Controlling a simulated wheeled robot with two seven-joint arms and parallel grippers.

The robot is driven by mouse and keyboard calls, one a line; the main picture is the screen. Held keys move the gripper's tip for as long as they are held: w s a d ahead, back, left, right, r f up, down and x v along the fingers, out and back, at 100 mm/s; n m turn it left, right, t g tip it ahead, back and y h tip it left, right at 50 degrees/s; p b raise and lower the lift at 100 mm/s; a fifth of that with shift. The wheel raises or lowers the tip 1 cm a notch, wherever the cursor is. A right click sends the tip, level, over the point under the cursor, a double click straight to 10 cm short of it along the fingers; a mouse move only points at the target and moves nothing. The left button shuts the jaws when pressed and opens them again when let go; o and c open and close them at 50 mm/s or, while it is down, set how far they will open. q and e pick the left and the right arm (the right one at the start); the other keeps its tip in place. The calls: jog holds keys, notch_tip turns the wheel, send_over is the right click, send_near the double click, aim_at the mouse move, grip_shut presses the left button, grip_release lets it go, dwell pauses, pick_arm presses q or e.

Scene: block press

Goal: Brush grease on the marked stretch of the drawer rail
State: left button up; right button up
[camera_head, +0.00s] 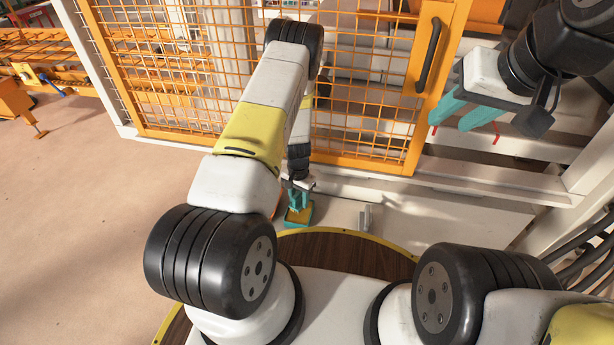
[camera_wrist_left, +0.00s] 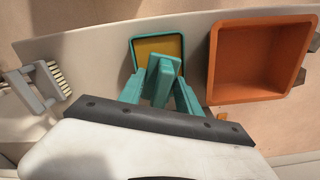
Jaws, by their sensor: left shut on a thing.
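My left gripper (camera_head: 298,218) reaches down over a small teal tin of yellow grease (camera_head: 299,222). In the left wrist view, my left gripper (camera_wrist_left: 160,92) is shut on a teal piece, apparently the brush handle (camera_wrist_left: 164,70), in front of the grease tin (camera_wrist_left: 143,44). The brush's lower end is hidden; I cannot tell whether it touches the grease. Two red marks, one (camera_head: 436,130) and another (camera_head: 496,138), show by the pale rails at the right of the head view. My right gripper (camera_head: 461,121) is open and empty just above them.
An orange open box (camera_wrist_left: 257,62) stands beside the tin. A grey holder with pale bristles (camera_wrist_left: 52,80) is on the tin's other side; a grey upright piece (camera_head: 366,217) shows there in the head view. An orange mesh door (camera_head: 392,150) with a black handle stands behind my left arm.

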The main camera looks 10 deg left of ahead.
pick_arm(q)
jog(key=shift+r, duration=2.3)
jog(key=shift+w+r, duration=0.1)
notch_tip(320, 180, up, 10)
jog(key=n, duration=0.2)
notch_tip(320, 180, up, 13)
jog(key=n, duration=0.2)
send_over(299, 192)
jog(key=s, duration=0.5)
jog(key=shift+s+d+f, duration=0.2)
jog(key=shift+d, duration=0.25)
